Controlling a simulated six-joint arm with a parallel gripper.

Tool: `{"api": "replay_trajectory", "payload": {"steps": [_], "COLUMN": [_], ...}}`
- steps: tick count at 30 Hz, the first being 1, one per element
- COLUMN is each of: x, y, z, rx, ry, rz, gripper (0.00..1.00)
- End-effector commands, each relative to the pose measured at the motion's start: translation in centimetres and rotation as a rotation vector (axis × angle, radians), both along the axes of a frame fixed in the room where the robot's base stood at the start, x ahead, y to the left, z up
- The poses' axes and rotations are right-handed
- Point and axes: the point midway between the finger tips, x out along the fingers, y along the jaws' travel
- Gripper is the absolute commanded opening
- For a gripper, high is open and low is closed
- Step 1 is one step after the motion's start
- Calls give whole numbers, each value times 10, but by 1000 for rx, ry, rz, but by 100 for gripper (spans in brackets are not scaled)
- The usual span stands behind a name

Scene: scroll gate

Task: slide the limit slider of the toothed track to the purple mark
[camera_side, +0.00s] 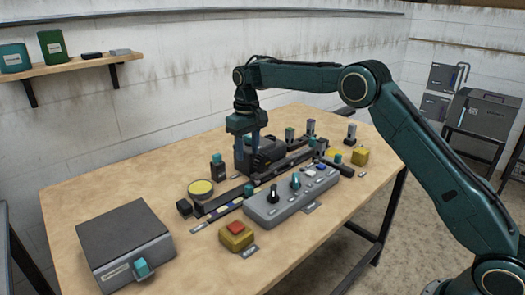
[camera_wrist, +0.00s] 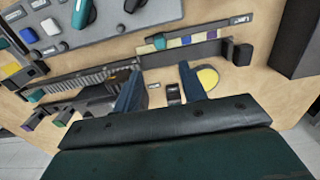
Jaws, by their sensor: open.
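The dark toothed track (camera_wrist: 95,78) runs across the wrist view. In the side view it is a long dark rail (camera_side: 222,200) along the table. A small teal slider knob (camera_wrist: 160,41) sits at the track's front edge, beside a strip of coloured marks (camera_wrist: 199,37); it also shows in the side view (camera_side: 248,190). The strip has blue and pale yellow patches; which patch is purple is too small to tell surely. My gripper (camera_wrist: 158,69) is open, its two fingers apart above the table behind the track. In the side view my gripper (camera_side: 250,146) points down; nothing shows held.
A grey control panel (camera_side: 290,197) with knobs stands in front of the track. A yellow disc (camera_wrist: 208,77) lies beside my right finger. A red-topped yellow button box (camera_side: 236,235) and a dark box (camera_side: 125,240) stand at the front. Several small posts stand at the back right.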

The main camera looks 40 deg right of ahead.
Motion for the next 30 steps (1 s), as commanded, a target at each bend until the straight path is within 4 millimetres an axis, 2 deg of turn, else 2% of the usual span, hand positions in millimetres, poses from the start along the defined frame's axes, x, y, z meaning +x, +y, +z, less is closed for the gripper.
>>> {"api": "replay_trajectory", "payload": {"steps": [8,24,30], "x": [-1,-1,-1], "y": [0,0,0], "z": [-22,-103,-125], "rx": [0,0,0], "ry": [4,5,3], "rz": [0,0,0], "gripper": [42,42,42]}}
